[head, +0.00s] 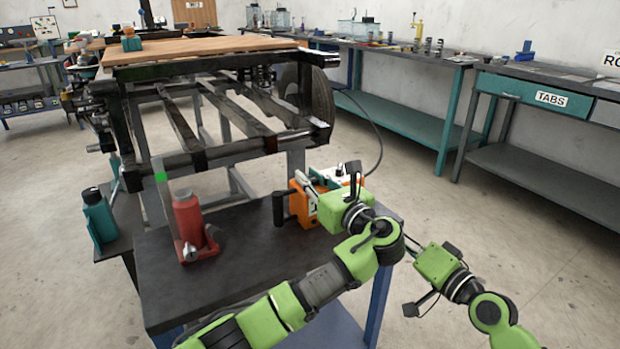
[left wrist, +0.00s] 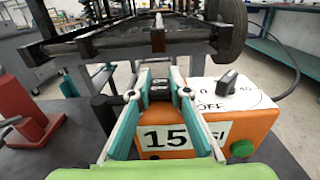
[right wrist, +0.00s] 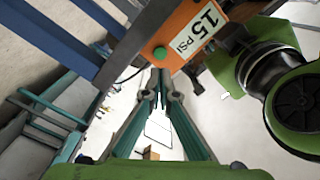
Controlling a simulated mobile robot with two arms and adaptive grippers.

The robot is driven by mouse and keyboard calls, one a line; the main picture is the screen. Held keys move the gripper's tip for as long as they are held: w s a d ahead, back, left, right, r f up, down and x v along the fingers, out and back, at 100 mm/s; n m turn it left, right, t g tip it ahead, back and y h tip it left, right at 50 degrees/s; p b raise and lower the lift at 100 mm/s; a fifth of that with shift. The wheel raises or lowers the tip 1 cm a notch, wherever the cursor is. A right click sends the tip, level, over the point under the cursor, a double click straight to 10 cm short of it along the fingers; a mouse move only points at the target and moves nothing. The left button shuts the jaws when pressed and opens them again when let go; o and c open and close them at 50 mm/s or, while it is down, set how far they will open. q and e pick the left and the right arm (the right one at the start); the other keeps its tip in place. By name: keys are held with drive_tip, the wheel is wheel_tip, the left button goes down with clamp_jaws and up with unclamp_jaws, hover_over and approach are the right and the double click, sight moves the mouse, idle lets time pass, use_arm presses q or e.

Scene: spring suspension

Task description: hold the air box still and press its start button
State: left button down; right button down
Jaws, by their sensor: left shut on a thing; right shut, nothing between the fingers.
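The air box (head: 302,204) is an orange box on the dark bench top, with a "15 PSI" label (left wrist: 180,137), a black knob by "OFF" on its white top panel (left wrist: 218,93), and a black handle at its left. Its green start button (left wrist: 243,148) is on the front, right of the label. My left gripper (left wrist: 161,76) is shut on the top left part of the box; the exact contact is hard to see. My right gripper (right wrist: 161,90) is shut and empty, in front of and apart from the button, which shows beyond its fingertips in the right wrist view (right wrist: 160,53).
A red bottle-shaped jack (head: 188,222) stands on the bench left of the box. A metal frame (head: 220,110) with a wheel stands behind. A dark hose runs from the box toward the back. Open floor lies right of the bench (head: 250,250).

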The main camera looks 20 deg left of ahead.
idle(0.6)
drive_tip(key=shift+s+d+f+n+t+h, duration=0.15)
drive_tip(key=shift+n+t+h, duration=0.2)
drive_tip(key=shift+t+h, duration=0.95)
drive_tip(key=shift+s+r+n+t+h, duration=0.15)
drive_tip(key=shift+n+t+h, duration=0.5)
drive_tip(key=shift+t, duration=1.2)
drive_tip(key=shift+s+d+f+n+t+h, duration=0.1)
drive_tip(key=shift+s+t+h, duration=0.1)
drive_tip(key=shift+t+h, duration=1.2)
drive_tip(key=shift+w, duration=0.1)
drive_tip(key=shift+w+a, duration=1.45)
drive_tip(key=shift+a, duration=0.2)
drive_tip(key=shift+w+a, duration=1.4)
drive_tip(key=shift+a, duration=0.25)
drive_tip(key=shift+w, duration=0.1)
drive_tip(key=shift+w+a, duration=0.2)
drive_tip(key=shift+a, duration=0.1)
